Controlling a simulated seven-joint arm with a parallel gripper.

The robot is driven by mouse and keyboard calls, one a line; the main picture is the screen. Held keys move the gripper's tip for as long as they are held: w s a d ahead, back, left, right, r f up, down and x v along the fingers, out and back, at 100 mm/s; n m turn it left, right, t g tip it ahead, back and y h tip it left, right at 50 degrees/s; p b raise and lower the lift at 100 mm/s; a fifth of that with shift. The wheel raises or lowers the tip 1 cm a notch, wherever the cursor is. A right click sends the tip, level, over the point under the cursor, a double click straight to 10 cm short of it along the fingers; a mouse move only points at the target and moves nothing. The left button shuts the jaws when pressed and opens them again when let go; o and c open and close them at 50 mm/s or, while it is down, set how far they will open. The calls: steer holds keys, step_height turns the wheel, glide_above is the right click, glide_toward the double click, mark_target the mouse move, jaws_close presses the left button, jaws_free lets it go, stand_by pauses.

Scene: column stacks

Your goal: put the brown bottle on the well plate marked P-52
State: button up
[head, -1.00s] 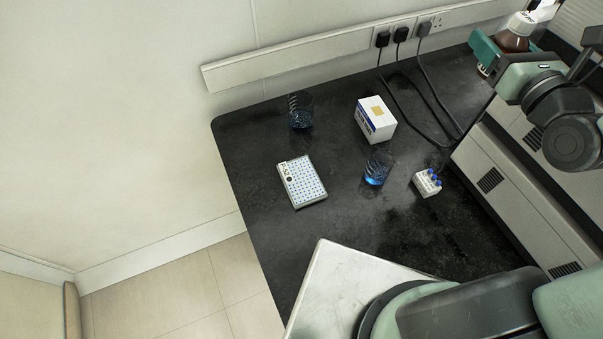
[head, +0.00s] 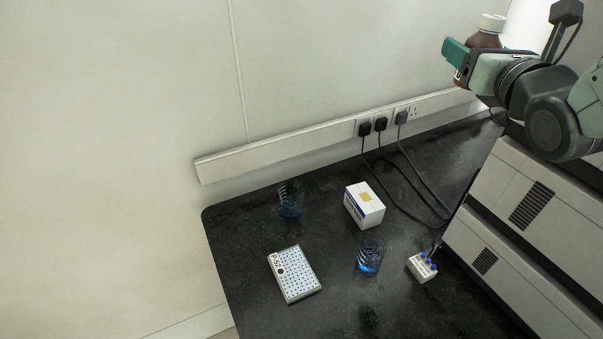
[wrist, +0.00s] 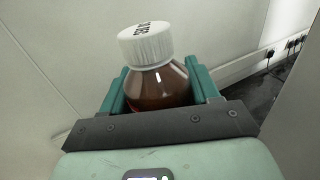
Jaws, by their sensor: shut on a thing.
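The brown bottle (head: 484,40) with a white cap is upright between the jaws of my gripper (head: 458,62), at the top right of the head view. In the wrist view the bottle (wrist: 158,88) sits between the two green fingers, and its lower part is hidden behind the gripper. My gripper is shut on it, high above the bench and in front of the wall. The well plate marked P-52 (head: 297,277) lies flat on the black bench, far to the left of and below my gripper. Nothing stands on it.
A glass with blue liquid (head: 369,256) stands right of the plate, another (head: 290,202) behind it. A white box (head: 364,205) and a small rack with blue caps (head: 422,267) are further right. Cables hang from wall sockets (head: 382,125). A large vented unit (head: 520,210) stands at right.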

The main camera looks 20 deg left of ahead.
steer(key=s+a+f+n+g+y, duration=0.3)
steer(key=a+f+n+g+y, duration=0.5)
steer(key=a+f, duration=0.85)
steer(key=s+a+f+n+g+y, duration=0.1)
steer(key=s+a+f+n+g, duration=0.1)
steer(key=s+f, duration=0.3)
steer(key=s+a+f+n+g+y, duration=0.1)
steer(key=s+a+f+g, duration=0.2)
steer(key=f, duration=0.6)
steer(key=s+a+f+n+g+y, duration=0.1)
steer(key=s+a+f+n+g, duration=0.1)
steer(key=s+f, duration=0.5)
steer(key=shift+s+a+n+g, duration=0.2)
steer(key=shift+a+g, duration=0.2)
steer(key=shift+a, duration=0.3)
steer(key=shift+s+a+n+g, duration=0.1)
steer(key=shift+s+a+g, duration=0.1)
steer(key=shift+a+g, duration=0.35)
glide_above(286, 267)
steer(key=shift+f, duration=2.35)
steer(key=o, duration=1.3)
steer(key=shift+f, duration=0.1)
